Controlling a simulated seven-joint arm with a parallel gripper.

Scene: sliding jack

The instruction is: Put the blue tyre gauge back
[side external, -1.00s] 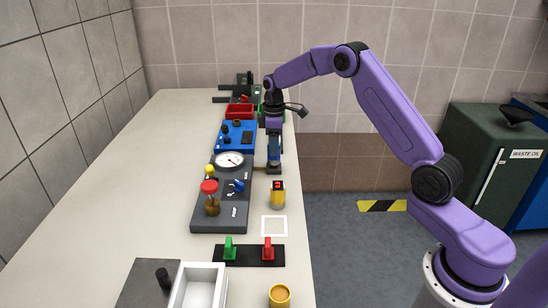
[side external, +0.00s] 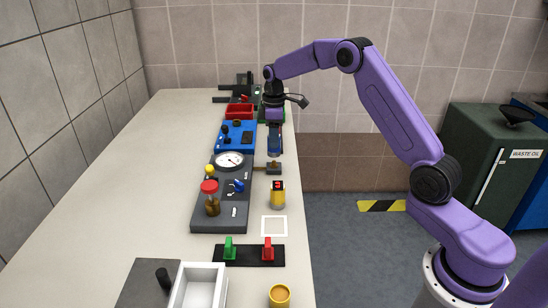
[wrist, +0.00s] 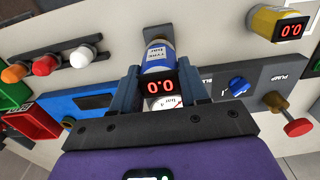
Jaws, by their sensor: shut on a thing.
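The blue tyre gauge (wrist: 158,58) has a blue and white label and a red 0.0 display. In the wrist view my gripper (wrist: 160,88) has its two fingers shut on either side of the gauge. In the side view my gripper (side external: 275,148) points down over the right side of the bench, beside the blue panel; the gauge is hard to tell from the fingers there. A yellow gauge (side external: 278,194) with a red display stands nearer the camera; it also shows in the wrist view (wrist: 278,23). An empty white square outline (side external: 274,235) lies in front of it.
A dark panel (side external: 241,208) with a dial (side external: 229,160), blue knob and red-topped pump stands left of the yellow gauge. A small brown block (side external: 273,169) sits just in front of my gripper. The blue panel (side external: 235,149) and red tray (side external: 239,112) are farther back.

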